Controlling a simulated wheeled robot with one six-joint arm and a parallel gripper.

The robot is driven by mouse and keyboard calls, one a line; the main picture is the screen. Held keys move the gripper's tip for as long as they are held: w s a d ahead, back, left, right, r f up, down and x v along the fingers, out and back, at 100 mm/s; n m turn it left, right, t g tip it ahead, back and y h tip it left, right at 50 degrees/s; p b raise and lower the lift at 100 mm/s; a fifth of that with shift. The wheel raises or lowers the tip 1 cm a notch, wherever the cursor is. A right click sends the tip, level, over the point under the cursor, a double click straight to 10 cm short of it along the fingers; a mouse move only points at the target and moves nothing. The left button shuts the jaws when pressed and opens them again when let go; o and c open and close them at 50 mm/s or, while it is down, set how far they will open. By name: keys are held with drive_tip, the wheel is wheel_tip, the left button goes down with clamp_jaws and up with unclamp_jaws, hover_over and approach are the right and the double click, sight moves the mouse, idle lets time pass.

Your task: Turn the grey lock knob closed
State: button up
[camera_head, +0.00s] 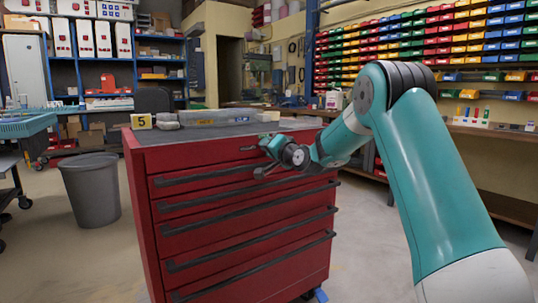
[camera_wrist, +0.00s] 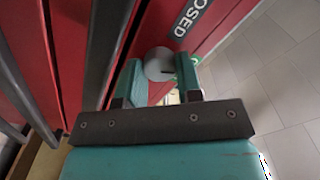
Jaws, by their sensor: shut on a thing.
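The grey lock knob (camera_wrist: 159,65) is a round disc on the red cabinet front in the wrist view, with a dark slot near its right side. My gripper (camera_wrist: 160,75) has its two teal fingers on either side of the knob, shut on it. A label on the red front (camera_wrist: 190,18) beside the knob shows the letters "OSED". In the head view my gripper (camera_head: 268,146) is at the top right of the red tool cabinet's (camera_head: 141,210) front, and the knob is hidden there.
Dark drawer handles (camera_head: 250,225) stick out along the cabinet front; one handle (camera_wrist: 103,45) runs close left of my fingers. A grey bin (camera_head: 90,192) stands left. The floor at right is clear.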

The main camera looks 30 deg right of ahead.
drive_tip(key=shift+n+b, duration=4.6)
drive_tip(key=shift+n, duration=1.9)
drive_tip(key=o, duration=0.7)
drive_tip(key=shift+c, duration=0.2)
drive_tip(key=s+p, duration=0.1)
drive_tip(key=s, duration=1.6)
drive_tip(key=shift+s+d, duration=0.25)
